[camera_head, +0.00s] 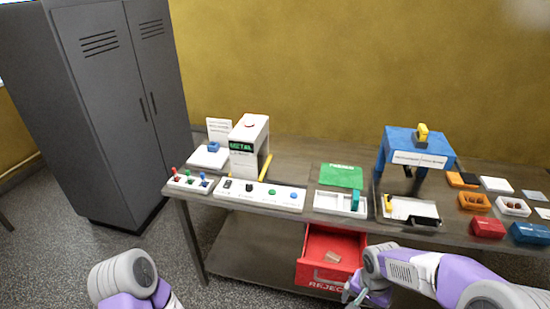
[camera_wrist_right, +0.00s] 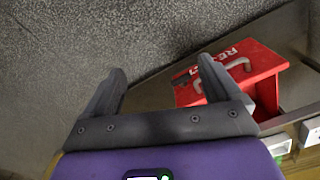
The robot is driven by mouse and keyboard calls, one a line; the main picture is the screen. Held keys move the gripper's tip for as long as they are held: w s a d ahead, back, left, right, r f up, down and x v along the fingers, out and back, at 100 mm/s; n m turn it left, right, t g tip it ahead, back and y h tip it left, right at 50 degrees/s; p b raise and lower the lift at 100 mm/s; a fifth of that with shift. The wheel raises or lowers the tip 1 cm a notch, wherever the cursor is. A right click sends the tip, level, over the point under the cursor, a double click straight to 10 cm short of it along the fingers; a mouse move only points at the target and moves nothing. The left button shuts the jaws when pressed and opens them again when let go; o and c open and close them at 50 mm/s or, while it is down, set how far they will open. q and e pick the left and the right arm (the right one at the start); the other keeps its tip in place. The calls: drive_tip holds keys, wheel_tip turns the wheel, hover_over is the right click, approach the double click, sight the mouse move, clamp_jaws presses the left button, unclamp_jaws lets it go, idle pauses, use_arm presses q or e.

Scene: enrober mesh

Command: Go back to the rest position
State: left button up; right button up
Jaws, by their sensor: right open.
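My right gripper (camera_head: 357,294) is low in front of the table, beside the front right corner of the open red reject drawer (camera_head: 318,272). In the right wrist view its two fingers (camera_wrist_right: 160,78) stand wide apart with nothing between them. The red drawer also shows in that view (camera_wrist_right: 262,90), beyond the right finger, with its handle and lettering. A small pale brown piece (camera_head: 332,257) lies in the drawer. My left arm shows at the bottom left of the head view; its gripper is out of the picture.
The table (camera_head: 285,150) carries a white metal-detector box (camera_head: 246,160), a button panel (camera_head: 262,195), a green mat (camera_head: 341,176), a blue stand (camera_head: 398,143) and several small trays at the right. A grey locker (camera_head: 110,110) stands at the left. The floor between locker and table is clear.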

use_arm(q)
wheel_tip(320, 180, down, 10)
drive_tip(key=b, duration=0.9)
drive_tip(key=shift+b, duration=0.35)
use_arm(e)
drive_tip(key=s+a+f+n+y, duration=0.1)
drive_tip(key=s+a+f, duration=0.2)
drive_tip(key=f, duration=0.7)
drive_tip(key=s+a+f+n+y, duration=0.1)
drive_tip(key=s+a+f, duration=0.3)
drive_tip(key=f, duration=0.7)
drive_tip(key=s+a+f+n+y, duration=0.2)
drive_tip(key=s+a+f, duration=0.2)
drive_tip(key=f, duration=0.7)
drive_tip(key=shift+a+f+n+t, duration=0.15)
drive_tip(key=shift+a+n+t, duration=0.15)
drive_tip(key=shift+a, duration=0.9)
use_arm(q)
drive_tip(key=shift+w, duration=0.1)
use_arm(e)
drive_tip(key=shift+s, duration=0.1)
